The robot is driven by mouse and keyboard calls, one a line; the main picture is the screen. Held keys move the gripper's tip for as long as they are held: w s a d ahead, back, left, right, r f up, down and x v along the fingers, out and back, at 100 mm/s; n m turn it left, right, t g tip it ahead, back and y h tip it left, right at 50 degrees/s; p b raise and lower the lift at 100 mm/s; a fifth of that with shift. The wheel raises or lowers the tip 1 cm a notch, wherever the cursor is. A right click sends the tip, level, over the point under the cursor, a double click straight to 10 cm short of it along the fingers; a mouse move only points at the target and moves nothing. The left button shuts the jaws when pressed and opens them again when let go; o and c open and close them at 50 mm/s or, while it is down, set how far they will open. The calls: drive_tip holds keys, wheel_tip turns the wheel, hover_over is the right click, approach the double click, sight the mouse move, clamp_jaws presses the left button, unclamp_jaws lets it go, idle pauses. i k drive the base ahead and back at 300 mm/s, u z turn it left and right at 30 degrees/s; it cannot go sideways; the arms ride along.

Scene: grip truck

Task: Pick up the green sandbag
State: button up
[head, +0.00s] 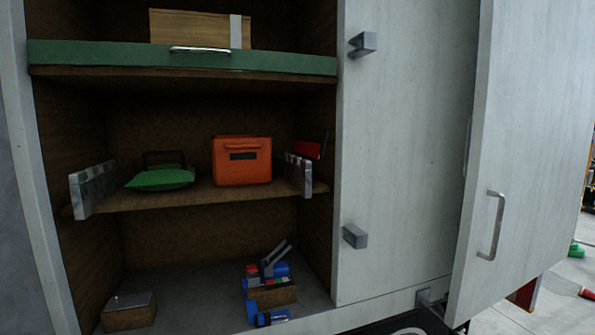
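The green sandbag (160,179) lies on the middle shelf (205,191) of the open cabinet, toward the left. It looks flat and slumped, with a pointed corner at its left. A dark handle-like shape (163,158) rises just behind it; I cannot tell whether it belongs to the bag. My gripper is not in view.
An orange box (242,160) stands right of the sandbag. Grey metal side brackets (93,188) flank the shelf. Blue items (265,285) and a wooden block (128,311) sit below. An open door (525,160) stands at right.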

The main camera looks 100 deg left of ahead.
sight(165, 176)
drive_tip(key=k, duration=0.4)
drive_tip(key=u, duration=4)
drive_tip(key=k, duration=0.45)
drive_tip(key=u, duration=0.05)
